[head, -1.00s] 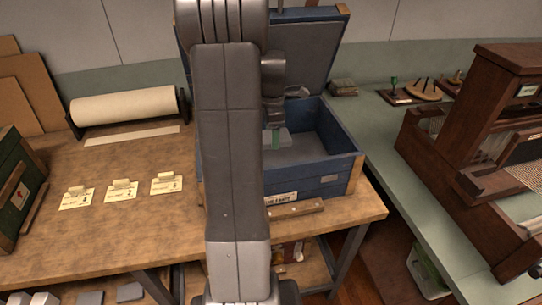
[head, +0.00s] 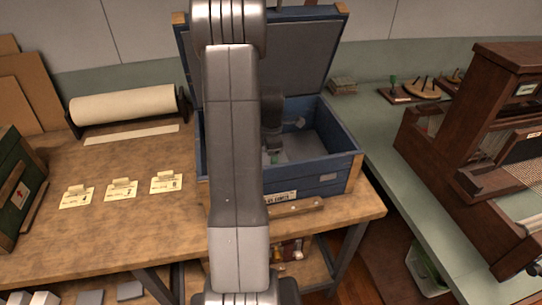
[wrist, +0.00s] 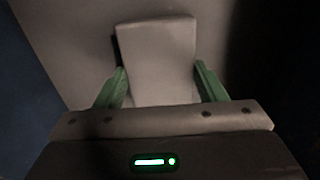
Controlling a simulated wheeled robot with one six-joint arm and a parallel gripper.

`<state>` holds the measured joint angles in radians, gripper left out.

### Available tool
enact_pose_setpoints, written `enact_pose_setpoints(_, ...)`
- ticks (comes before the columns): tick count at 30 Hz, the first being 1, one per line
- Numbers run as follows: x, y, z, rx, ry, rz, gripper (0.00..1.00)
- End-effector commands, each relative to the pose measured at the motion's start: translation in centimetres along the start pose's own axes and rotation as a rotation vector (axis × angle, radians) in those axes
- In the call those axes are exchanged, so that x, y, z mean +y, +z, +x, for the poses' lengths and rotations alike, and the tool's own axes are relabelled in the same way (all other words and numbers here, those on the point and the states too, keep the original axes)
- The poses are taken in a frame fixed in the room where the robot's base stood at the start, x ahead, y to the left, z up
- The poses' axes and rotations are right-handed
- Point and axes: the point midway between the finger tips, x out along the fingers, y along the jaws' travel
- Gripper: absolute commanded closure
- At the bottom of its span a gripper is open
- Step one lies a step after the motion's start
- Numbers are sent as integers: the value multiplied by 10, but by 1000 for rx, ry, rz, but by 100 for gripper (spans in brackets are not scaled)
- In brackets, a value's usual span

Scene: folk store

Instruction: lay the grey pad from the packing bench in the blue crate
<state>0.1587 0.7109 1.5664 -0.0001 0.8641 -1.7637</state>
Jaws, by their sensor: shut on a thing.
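The blue crate (head: 345,172) stands on the packing bench with its lid raised at the back. My gripper (head: 272,158) is down inside the crate, partly hidden by my arm. It is shut on the grey pad (head: 284,157), which shows only as a small pale patch in the head view. In the wrist view the pad (wrist: 157,50) lies between the two green fingers of my gripper (wrist: 160,88), over the crate's grey floor. I cannot tell whether the pad touches the floor.
The crate's walls stand close around my gripper. Several paper cards (head: 121,190) and a paper roll (head: 125,104) are on the bench (head: 110,235) to the left. A green box (head: 15,190) is at the far left. A wooden loom (head: 490,150) stands at the right.

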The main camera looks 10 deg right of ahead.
Motion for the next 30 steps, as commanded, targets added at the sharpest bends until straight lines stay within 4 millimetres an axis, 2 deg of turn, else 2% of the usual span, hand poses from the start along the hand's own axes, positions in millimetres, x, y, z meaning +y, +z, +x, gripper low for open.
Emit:
enact_pose_setpoints(2,0,0,3,0,0,0,57)
enact_pose_setpoints(3,0,0,4,0,0,0,34)
enact_pose_setpoints(6,0,0,2,0,0,0,14)
enact_pose_setpoints(14,0,0,2,0,0,0,14)
enact_pose_setpoints(19,1,0,-9,-1,4,0,14)
enact_pose_setpoints(30,1,0,-85,-1,5,0,14)
